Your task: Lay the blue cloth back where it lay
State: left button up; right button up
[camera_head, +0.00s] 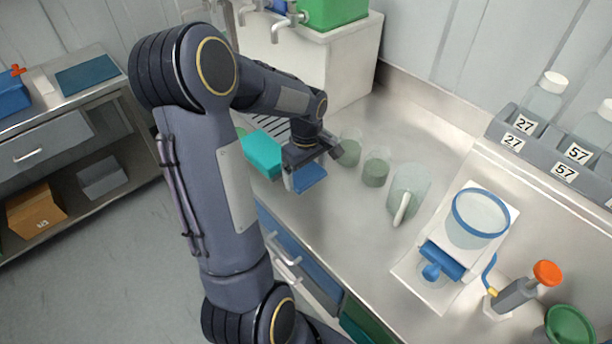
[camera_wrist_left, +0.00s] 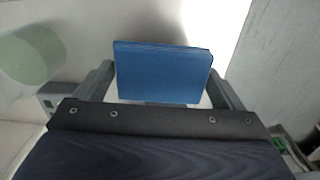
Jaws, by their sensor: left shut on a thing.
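The blue cloth (camera_head: 309,179) is a small folded pad in my left gripper (camera_head: 310,166), near the counter's front edge in the head view. In the left wrist view the cloth (camera_wrist_left: 162,72) sits flat between the two fingers of the left gripper (camera_wrist_left: 160,88), which are shut on it. My right gripper is in neither view.
A teal block (camera_head: 262,153) lies left of my gripper. Green-tinted beakers (camera_head: 376,169) stand close on its right, with a larger vessel (camera_head: 409,190) beyond. A white filter stand (camera_head: 436,271) is further right. The counter front before the beakers is clear.

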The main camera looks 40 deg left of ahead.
aim_at(306, 179)
pick_arm(q)
jog(key=shift+w+a+f, duration=0.35)
jog(key=shift+f, duration=0.2)
jog(key=shift+w+a+f, duration=0.1)
jog(key=shift+w+f, duration=0.05)
jog(key=shift+f, duration=1.6)
jog(key=shift+f, duration=0.1)
jog(key=shift+f, duration=0.15)
jog(key=o, duration=0.8)
jog(key=shift+c, duration=0.2)
